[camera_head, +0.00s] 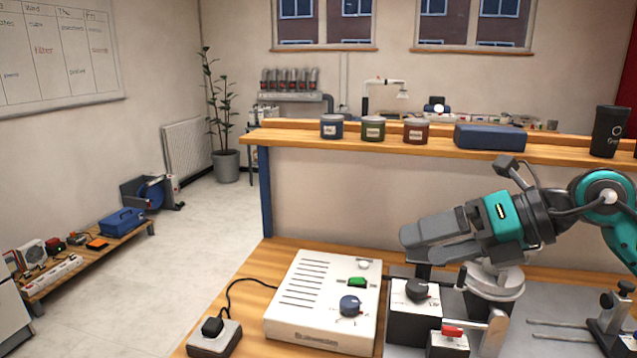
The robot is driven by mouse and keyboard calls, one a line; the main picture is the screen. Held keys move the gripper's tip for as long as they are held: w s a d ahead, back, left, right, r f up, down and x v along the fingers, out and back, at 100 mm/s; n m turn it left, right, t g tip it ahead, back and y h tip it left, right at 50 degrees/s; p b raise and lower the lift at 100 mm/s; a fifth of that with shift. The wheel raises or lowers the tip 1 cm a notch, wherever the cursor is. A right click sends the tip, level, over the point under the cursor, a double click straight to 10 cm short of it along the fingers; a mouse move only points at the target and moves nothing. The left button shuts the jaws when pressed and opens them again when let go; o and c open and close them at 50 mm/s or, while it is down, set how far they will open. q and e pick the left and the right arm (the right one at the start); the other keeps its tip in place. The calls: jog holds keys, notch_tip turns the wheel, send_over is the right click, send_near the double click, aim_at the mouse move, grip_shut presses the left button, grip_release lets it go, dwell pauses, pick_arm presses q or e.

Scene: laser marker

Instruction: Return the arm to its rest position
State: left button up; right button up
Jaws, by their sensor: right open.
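My right arm (597,193), teal and grey, comes in from the right edge. My right gripper (408,243) is open and points left, above the workbench and the black control box (415,322) with a dark knob. Nothing shows between its fingers, which overlap in this view. My left gripper is not in view.
A wooden shelf (290,140) runs behind the bench with several jars, a blue case (490,137) and a black cup (608,131). A socket block (214,340) with a plug and cable lies at the front left. A metal stand (612,315) is at the right.

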jog(key=s+a+r+m+t+y, duration=0.2)
jog(key=a+r+m+t+y, duration=0.4)
jog(key=m+t+y, duration=0.3)
jog(key=d+f+m+t+h, duration=0.2)
jog(key=d+f+m+h, duration=0.4)
jog(key=m+h, duration=0.5)
jog(key=d+f+m+t+h, duration=0.2)
jog(key=d+f+m+h, duration=0.3)
jog(key=f+m+h, duration=0.55)
jog(key=s+f+m+g, duration=0.6)
jog(key=s+f+g, duration=0.1)
jog(key=f, duration=0.4)
jog(key=s+a+f+g+y, duration=0.15)
jog(key=s+f+g, duration=0.25)
jog(key=s, duration=0.4)
jog(key=s+a+f+g+y, duration=0.1)
jog(key=s+a+f+g, duration=0.1)
jog(key=s+f+g, duration=0.35)
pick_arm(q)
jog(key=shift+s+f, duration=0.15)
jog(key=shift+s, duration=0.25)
pick_arm(e)
jog(key=w+a+f+t+y, duration=0.1)
jog(key=w+a+f+t, duration=0.1)
jog(key=w+f+t, duration=0.4)
jog(key=f+t, duration=0.1)
jog(key=t, duration=0.2)
jog(key=shift+w+a+f, duration=0.15)
jog(key=shift+a+f, duration=0.1)
jog(key=shift+f, duration=0.1)
